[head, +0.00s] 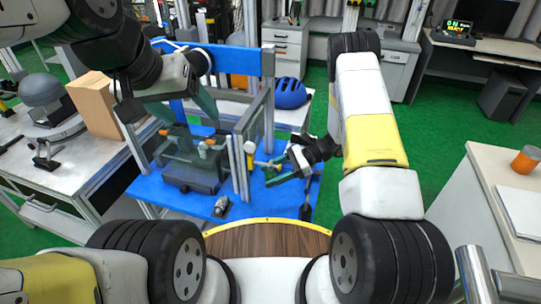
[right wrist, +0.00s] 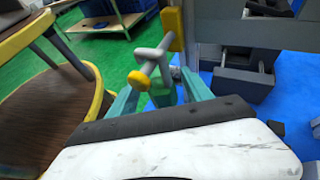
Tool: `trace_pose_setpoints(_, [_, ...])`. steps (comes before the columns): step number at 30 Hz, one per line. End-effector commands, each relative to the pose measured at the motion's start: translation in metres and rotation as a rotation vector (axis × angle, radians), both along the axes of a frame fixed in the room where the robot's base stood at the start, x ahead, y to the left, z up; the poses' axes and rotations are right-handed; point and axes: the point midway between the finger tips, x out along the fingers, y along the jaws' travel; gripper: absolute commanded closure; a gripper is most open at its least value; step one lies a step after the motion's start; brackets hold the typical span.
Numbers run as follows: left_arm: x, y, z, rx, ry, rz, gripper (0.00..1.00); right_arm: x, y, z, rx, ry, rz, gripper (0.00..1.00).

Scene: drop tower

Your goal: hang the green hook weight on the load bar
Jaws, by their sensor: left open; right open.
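The load bar (right wrist: 152,62) is grey with a yellow knob at its near end and a yellow block at its far end, in the right wrist view. It also shows in the head view (head: 264,163), sticking out from the tower's right post. A green piece (right wrist: 163,93), which looks like the green hook weight, is below the bar between my right fingers. Its hook is not clear, so I cannot tell whether it hangs on the bar. My right gripper (right wrist: 160,97) is open around it, also in the head view (head: 272,178). My left gripper (head: 197,122) is open above the tower's dark box.
The drop tower has a blue top beam (head: 225,59), metal posts and a dark box (head: 192,174) inside. It stands on a blue mat (head: 250,207). A small grey object (head: 221,206) lies in front. A blue helmet (head: 290,93) is behind. A cardboard box (head: 93,104) stands left.

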Motion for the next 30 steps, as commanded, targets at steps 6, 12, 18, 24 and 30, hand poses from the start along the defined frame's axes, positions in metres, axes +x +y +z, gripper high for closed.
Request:
trace_pose_setpoints(6, [0.0,0.0,0.0,0.0,0.0,0.0,0.29,0.003,-0.013,0.005,-0.001,-0.001,-0.003,0.42])
trace_pose_setpoints(12, [0.0,0.0,0.0,0.0,0.0,0.0,0.29,0.01,-0.045,0.018,0.0,-0.003,-0.004,0.42])
trace_pose_setpoints(18, [0.0,0.0,0.0,0.0,0.0,0.0,0.29,0.015,-0.066,0.028,0.0,-0.002,-0.001,0.42])
trace_pose_setpoints(24, [0.0,0.0,0.0,0.0,0.0,0.0,0.29,0.015,-0.071,0.033,-0.002,-0.008,0.004,0.42])
trace_pose_setpoints(30, [0.0,0.0,0.0,0.0,0.0,0.0,0.29,0.012,-0.071,0.086,-0.054,-0.126,0.081,0.42])
